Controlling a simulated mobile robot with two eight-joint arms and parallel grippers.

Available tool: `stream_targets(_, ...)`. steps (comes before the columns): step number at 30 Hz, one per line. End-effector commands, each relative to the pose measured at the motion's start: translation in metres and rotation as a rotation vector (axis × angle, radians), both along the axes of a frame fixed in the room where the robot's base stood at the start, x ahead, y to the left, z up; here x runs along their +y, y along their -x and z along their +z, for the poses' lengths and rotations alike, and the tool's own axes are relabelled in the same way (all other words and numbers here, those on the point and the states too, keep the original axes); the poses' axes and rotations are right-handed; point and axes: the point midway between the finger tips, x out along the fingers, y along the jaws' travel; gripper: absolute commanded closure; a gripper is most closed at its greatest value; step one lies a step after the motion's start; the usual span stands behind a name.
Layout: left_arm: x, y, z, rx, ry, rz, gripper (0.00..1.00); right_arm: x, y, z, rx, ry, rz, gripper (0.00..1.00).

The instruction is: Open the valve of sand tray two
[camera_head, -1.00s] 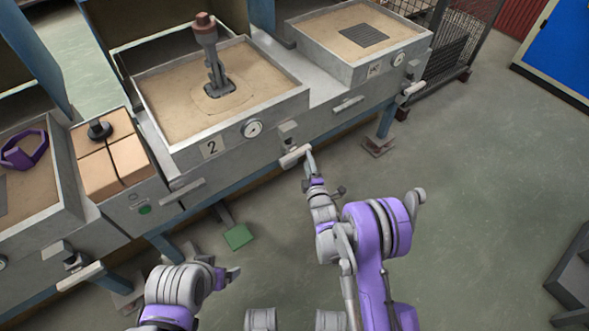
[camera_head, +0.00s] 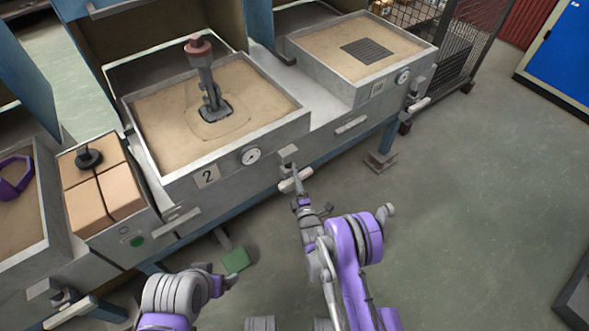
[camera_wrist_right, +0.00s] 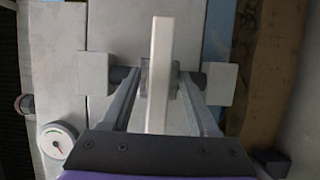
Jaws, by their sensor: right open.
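Sand tray two (camera_head: 158,171) is the middle sand box, marked with a 2 plate (camera_head: 207,176) and a round gauge (camera_head: 250,155). Its valve has a pale bar handle (camera_head: 295,181) on the front, right of the gauge. My right gripper (camera_head: 297,172) is at this handle. In the right wrist view the handle (camera_wrist_right: 160,60) stands between the two open fingers, with a gap on each side; the gauge (camera_wrist_right: 57,140) shows at lower left. My left gripper (camera_head: 225,279) is low in the head view, away from the trays; its jaws are too small to read.
A second sand tray with a dark grate (camera_head: 366,50) stands to the right, with its own gauge and handle (camera_head: 419,104). Another tray with a purple ring (camera_head: 14,177) is at the left, with a lower handle (camera_head: 70,312).

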Motion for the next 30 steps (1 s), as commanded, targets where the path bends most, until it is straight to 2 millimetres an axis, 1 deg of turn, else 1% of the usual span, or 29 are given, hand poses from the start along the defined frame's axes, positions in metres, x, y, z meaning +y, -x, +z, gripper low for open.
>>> stream_targets(13, 0.0, 0.0006, 0.0019, -0.001, 0.0, 0.0, 0.13, 0.0011, 0.0009, -0.0003, 0.001, -0.001, 0.0, 0.4)
stream_targets(17, 0.0, 0.0006, 0.0019, -0.001, 0.0, 0.0, 0.13, 0.001, 0.0009, -0.0003, 0.001, -0.001, 0.0, 0.63)
stream_targets(18, 0.0, 0.0006, 0.0019, -0.001, 0.0, 0.0, 0.13, 0.001, 0.0009, -0.0003, 0.001, -0.001, 0.0, 0.71)
stream_targets(20, 0.0, 0.0005, 0.002, -0.001, 0.0, 0.0, 0.13, 0.001, 0.0007, -0.0003, 0.001, -0.001, -0.001, 0.81)
stream_targets(21, 0.0, 0.0005, 0.002, -0.001, 0.0, 0.0, 0.13, 0.001, 0.0007, -0.0003, 0.001, -0.001, -0.001, 0.89)
stream_targets(23, 0.0, 0.0005, 0.002, -0.001, 0.0, 0.0, 0.13, 0.001, 0.0007, -0.0003, 0.001, -0.001, -0.001, 0.99)
stream_targets(30, 0.0, 0.0005, 0.002, -0.001, 0.0, 0.0, 0.13, 0.0009, 0.0006, -0.0002, 0.001, 0.0, -0.001, 1.0)
